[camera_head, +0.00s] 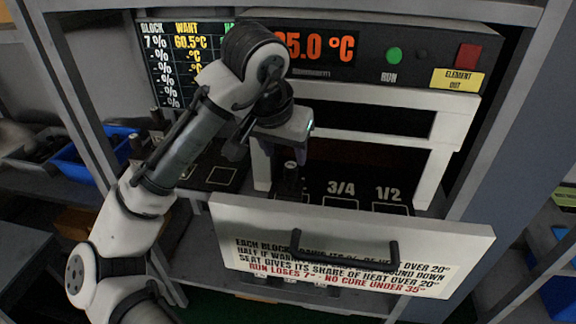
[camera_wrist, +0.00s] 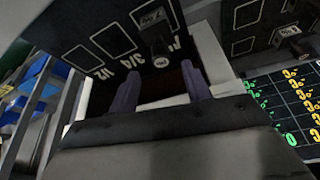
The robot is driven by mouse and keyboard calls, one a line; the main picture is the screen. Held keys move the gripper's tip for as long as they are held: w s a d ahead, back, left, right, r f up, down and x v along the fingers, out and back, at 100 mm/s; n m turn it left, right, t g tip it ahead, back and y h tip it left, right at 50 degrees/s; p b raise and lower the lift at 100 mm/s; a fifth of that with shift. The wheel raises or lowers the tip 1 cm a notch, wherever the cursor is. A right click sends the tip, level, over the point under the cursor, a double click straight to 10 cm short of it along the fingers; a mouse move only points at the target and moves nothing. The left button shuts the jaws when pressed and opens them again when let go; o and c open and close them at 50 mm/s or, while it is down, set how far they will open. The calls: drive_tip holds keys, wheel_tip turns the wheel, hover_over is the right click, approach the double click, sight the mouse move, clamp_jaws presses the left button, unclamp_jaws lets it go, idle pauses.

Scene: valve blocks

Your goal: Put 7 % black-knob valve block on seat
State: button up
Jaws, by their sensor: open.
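A black-knob valve block (camera_head: 291,182) stands upright inside the open bay, left of the seat marked 3/4 (camera_head: 341,201). The wrist view shows this block (camera_wrist: 158,46) with a pale 7 % label, beyond my fingertips and roughly between their lines. The marking of the seat under it is mostly hidden. The seat marked 1/2 (camera_head: 389,208) is empty, as is the 3/4 seat. My gripper (camera_head: 268,150) is above the block in the bay opening. Its two fingers (camera_wrist: 160,84) are apart with nothing between them.
A white front panel (camera_head: 450,250) with a black handle stands before the bay. White frame bars (camera_head: 442,135) cross the opening. Other dark blocks (camera_head: 156,122) stand on the left shelf; another labelled block (camera_wrist: 285,34) shows in the wrist view. The display reads 35.0 °C.

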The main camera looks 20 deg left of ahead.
drive_tip(key=shift+v, duration=1.7)
